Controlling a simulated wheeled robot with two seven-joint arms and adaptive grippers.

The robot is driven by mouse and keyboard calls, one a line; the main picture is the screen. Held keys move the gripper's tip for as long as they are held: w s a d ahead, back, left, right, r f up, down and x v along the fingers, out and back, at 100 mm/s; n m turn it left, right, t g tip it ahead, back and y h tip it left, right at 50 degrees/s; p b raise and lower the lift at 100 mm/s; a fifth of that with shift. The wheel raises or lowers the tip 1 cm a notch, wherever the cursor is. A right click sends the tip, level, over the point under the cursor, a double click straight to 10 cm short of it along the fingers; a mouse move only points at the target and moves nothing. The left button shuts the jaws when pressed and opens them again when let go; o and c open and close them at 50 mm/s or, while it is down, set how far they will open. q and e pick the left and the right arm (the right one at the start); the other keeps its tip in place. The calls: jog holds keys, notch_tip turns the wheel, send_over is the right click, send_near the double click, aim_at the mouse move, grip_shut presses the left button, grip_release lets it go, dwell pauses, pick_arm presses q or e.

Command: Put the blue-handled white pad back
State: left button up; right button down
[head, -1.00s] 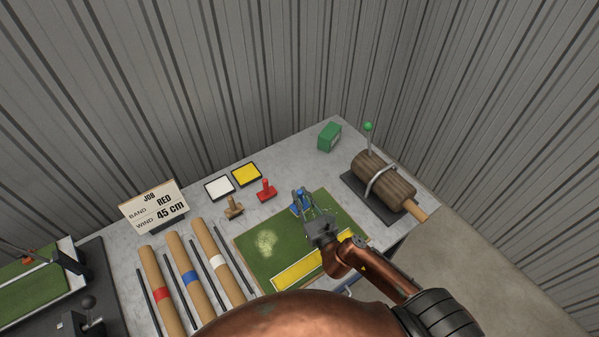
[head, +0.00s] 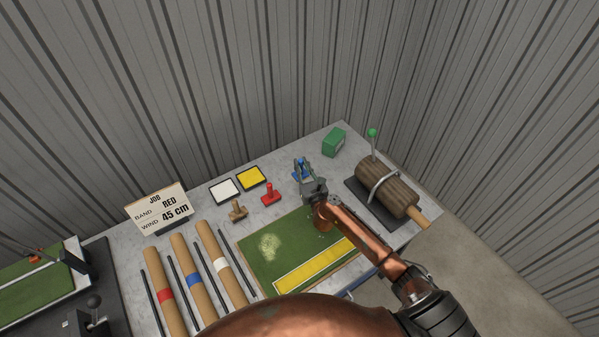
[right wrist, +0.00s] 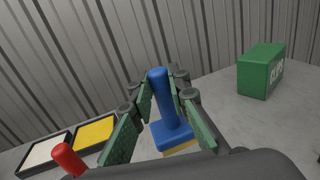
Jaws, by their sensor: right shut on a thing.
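The blue-handled pad (head: 297,175) is in my right gripper (head: 304,168), beyond the far edge of the green turf piece in the head view. In the right wrist view its upright blue handle (right wrist: 159,95) stands between the two green-lined fingers, which are shut on it. Its blue block (right wrist: 172,133) has a pale yellowish layer under it; I see no white there. I cannot tell whether it touches the table. A red-handled pad (head: 270,195) and a tan-handled one (head: 238,211) stand to its left. My left gripper is not in view.
A white tray (head: 224,190) and a yellow tray (head: 251,178) lie behind the pads. A green box (head: 334,142) stands back right, beside a log roller (head: 386,186). The turf piece (head: 289,249) bears a yellow strip. Banded tubes (head: 188,270) lie left.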

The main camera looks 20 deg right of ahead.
aim_at(305, 176)
jog(key=shift+w+f, duration=0.6)
jog(key=shift+f, duration=0.05)
jog(key=f, duration=0.1)
jog(key=f+b, duration=0.2)
jog(key=shift+w+f, duration=0.25)
jog(key=shift+f, duration=0.1)
jog(key=shift+r, duration=0.1)
jog(key=c, duration=2.3)
grip_release()
jog(key=shift+f, duration=0.25)
jog(key=o, duration=0.5)
jog(key=shift+c, duration=0.2)
jog(key=shift+r, duration=0.1)
